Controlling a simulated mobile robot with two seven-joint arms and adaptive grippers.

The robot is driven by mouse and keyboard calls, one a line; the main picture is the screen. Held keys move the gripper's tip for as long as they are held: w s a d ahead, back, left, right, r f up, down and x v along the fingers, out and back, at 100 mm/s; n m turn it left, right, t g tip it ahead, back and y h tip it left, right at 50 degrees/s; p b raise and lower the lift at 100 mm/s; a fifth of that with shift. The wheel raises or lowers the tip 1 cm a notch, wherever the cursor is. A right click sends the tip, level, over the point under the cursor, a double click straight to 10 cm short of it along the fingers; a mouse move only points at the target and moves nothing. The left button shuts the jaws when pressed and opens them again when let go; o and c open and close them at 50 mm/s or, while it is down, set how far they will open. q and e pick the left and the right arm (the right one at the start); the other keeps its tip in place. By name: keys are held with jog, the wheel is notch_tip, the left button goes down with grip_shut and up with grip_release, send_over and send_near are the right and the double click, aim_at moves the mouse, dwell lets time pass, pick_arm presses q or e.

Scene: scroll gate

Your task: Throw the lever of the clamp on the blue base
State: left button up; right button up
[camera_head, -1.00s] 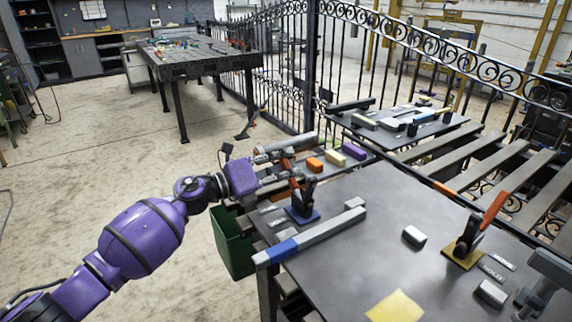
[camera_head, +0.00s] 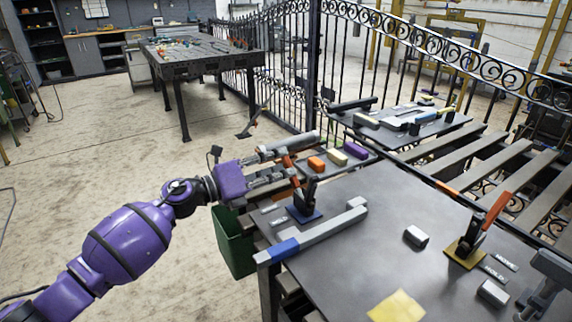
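The clamp (camera_head: 309,192) stands on a blue base (camera_head: 304,216) at the left end of the near grey table. It has a dark body and an orange lever (camera_head: 289,163), standing up and tilted left. My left gripper (camera_head: 293,158) reaches in from the left with its grey fingers apart, one above the other in the picture. The lever appears between or just beside the fingertips; I cannot tell whether they touch it. A second clamp (camera_head: 467,241) with an orange lever (camera_head: 495,210) stands on a yellow base (camera_head: 463,255) at the right. My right gripper is not in view.
A grey bar with a blue end (camera_head: 285,250) lies in front of the blue-base clamp. Orange, yellow and purple blocks (camera_head: 355,150) sit behind. A green bin (camera_head: 235,243) stands below left.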

pick_arm(q)
jog(key=v, duration=0.9)
jog(key=shift+a, duration=0.1)
